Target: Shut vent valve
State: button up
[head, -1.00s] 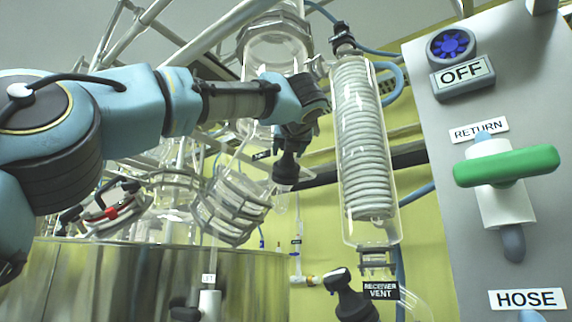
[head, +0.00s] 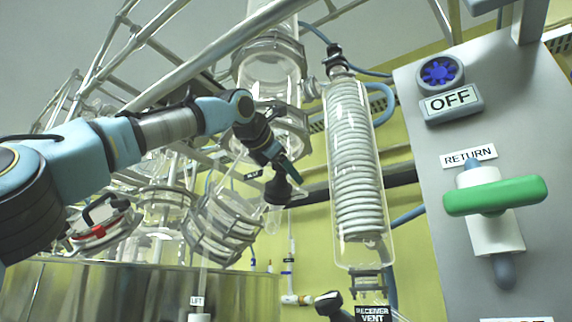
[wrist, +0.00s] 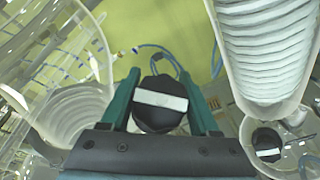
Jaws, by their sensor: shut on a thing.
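My gripper (head: 287,172) is at the middle of the head view, left of the coil condenser. In the wrist view its two teal fingers (wrist: 163,100) stand on either side of a black valve knob (wrist: 160,104) with a white bar across its face and are shut on it. The same knob shows below the fingers in the head view (head: 278,190). A second black valve handle (head: 333,303) stands beside a "RECEIVER VENT" label (head: 373,313), apart from my gripper. A similar black knob with a white bar is at the right of the wrist view (wrist: 267,142).
The glass coil condenser (head: 357,170) stands close to the right of my gripper. A grey panel (head: 425,200) with a green RETURN handle (head: 495,196) and an OFF switch (head: 450,101) is farther right. Glass vessels (head: 222,228), metal frame tubes and a steel tank (head: 130,290) lie left.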

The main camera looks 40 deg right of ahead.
jog(key=m+g+p, duration=0.1)
jog(key=p, duration=0.1)
jog(key=m+g+p, duration=0.1)
jog(key=m+y+p, duration=0.1)
jog(key=m+p, duration=0.1)
jog(key=shift+s+r+g+p, duration=0.2)
jog(key=shift+r+g+p, duration=0.1)
jog(key=shift+g, duration=0.1)
jog(key=m+g+y+p, duration=0.1)
jog(key=p, duration=0.2)
jog(key=m+g+y+p, duration=0.1)
jog(key=m+p, duration=0.1)
jog(key=p, duration=0.1)
jog(key=m+p, duration=0.1)
jog(key=p, duration=0.2)
jog(key=shift+s+a+f+g+y, duration=0.15)
jog(key=shift+s+f+g+y, duration=0.15)
jog(key=shift+s+g+y, duration=0.1)
jog(key=m+y+p, duration=0.1)
jog(key=f+m+p, duration=0.1)
jog(key=p, duration=0.1)
jog(key=shift+a+m+g+y, duration=0.15)
jog(key=shift+m+g+y, duration=0.15)
jog(key=shift+g+y, duration=0.1)
jog(key=shift+s+a+f+m+g+y+p, duration=0.15)
jog(key=shift+f+m+y+p, duration=0.15)
jog(key=shift+m+y, duration=0.4)
jog(key=shift+a+f+m+g+y+p, duration=0.15)
jog(key=shift+f+m+y+p, duration=0.1)
jog(key=shift+m+y, duration=0.45)
